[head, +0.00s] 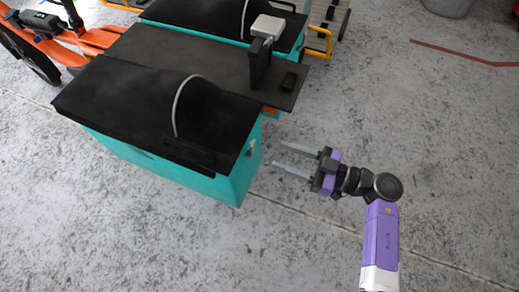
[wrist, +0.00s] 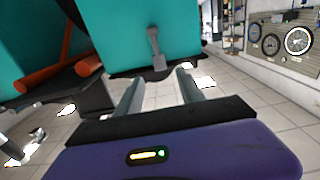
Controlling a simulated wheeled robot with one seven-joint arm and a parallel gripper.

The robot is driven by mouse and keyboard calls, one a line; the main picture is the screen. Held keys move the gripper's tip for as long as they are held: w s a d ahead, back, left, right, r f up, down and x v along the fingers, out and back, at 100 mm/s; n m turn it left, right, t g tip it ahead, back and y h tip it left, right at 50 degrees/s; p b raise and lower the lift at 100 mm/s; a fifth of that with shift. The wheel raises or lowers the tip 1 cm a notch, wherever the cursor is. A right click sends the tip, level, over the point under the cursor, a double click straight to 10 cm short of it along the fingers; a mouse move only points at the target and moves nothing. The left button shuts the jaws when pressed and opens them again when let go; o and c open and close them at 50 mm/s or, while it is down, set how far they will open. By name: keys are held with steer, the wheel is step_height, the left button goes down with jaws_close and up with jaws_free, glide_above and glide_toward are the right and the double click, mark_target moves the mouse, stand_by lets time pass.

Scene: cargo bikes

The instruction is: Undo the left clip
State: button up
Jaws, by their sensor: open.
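A grey clip (wrist: 156,48) hangs down the teal end wall of the near cargo box (wrist: 130,30) in the wrist view. In the head view the clip (head: 249,148) is a small dark shape at the upper edge of the near box's right end, under the black lid (head: 150,108). I cannot tell whether it is fastened. My gripper (head: 279,155) is open and empty, with its fingers pointing left at that end wall, a short gap away. In the wrist view the clip's lower end is between and just beyond the fingertips (wrist: 158,78).
A second teal box with a black lid (head: 215,15) stands behind, with a dark flat deck (head: 190,55) between them. A white-topped post (head: 267,28) and an orange frame (head: 319,40) are at the back. The grey floor (head: 420,140) to the right is clear.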

mark_target(255, 146)
steer(key=b+x, duration=0.1)
steer(key=x, duration=0.6)
steer(key=shift+w+a+b, duration=0.15)
steer(key=shift+a+b, duration=0.15)
steer(key=shift+b, duration=0.05)
jaws_close()
steer(key=shift+f, duration=0.1)
stand_by(1.0)
